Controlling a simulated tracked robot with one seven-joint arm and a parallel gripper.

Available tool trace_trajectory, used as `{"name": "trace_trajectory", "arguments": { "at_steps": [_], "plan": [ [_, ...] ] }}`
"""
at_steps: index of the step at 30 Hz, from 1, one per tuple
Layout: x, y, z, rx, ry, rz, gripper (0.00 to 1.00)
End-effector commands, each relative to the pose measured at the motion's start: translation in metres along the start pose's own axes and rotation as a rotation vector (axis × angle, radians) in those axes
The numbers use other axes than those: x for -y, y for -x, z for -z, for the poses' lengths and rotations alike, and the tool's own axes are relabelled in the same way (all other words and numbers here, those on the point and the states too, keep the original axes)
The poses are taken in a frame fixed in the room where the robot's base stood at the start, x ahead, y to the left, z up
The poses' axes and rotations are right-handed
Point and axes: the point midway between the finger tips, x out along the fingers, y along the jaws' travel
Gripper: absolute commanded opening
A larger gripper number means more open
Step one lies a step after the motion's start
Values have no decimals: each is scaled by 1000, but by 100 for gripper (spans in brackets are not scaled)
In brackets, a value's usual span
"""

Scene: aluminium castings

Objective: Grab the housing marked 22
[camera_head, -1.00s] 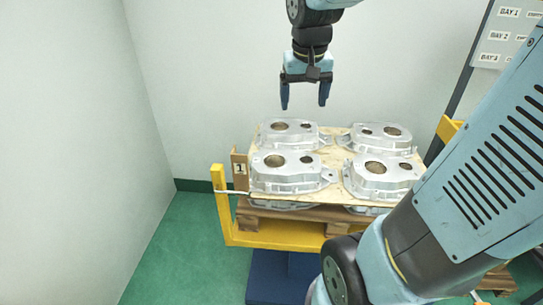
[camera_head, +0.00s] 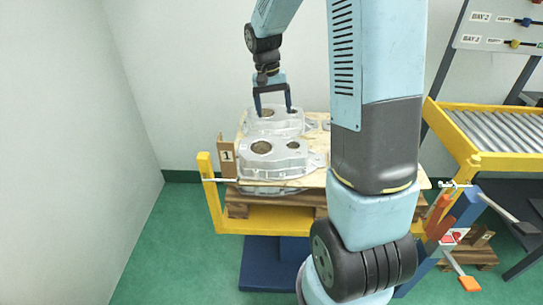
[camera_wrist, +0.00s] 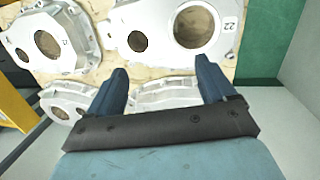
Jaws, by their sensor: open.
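The housing marked 22 (camera_wrist: 165,45) is a silver casting with one large and one smaller bore, at the top of the wrist view. Its number label lies at its right end. My gripper (camera_wrist: 161,65) is open and empty; its two dark blue fingers point towards the near side of this housing. In the head view my gripper (camera_head: 273,109) is over the far left housing (camera_head: 268,124) on the pallet. No number is readable on the castings there. Whether the fingers touch anything I cannot tell.
Another housing (camera_wrist: 60,40) lies left of it in the wrist view. In the head view a front housing (camera_head: 272,163) stands on the plywood sheet (camera_head: 312,179). My arm hides the right part of the pallet. A roller conveyor (camera_head: 505,135) stands at right.

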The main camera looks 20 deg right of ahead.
Motion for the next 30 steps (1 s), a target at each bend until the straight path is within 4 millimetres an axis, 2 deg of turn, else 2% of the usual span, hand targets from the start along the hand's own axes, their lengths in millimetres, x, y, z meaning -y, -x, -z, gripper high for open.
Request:
{"name": "trace_trajectory", "arguments": {
  "at_steps": [6,12,20,30],
  "plan": [
    [0,-38,-1,4,1,-1,84],
    [0,-67,-1,3,1,-1,84],
    [1,-82,-1,2,2,0,84],
    [3,-124,-2,2,2,0,84]
  ]
}}
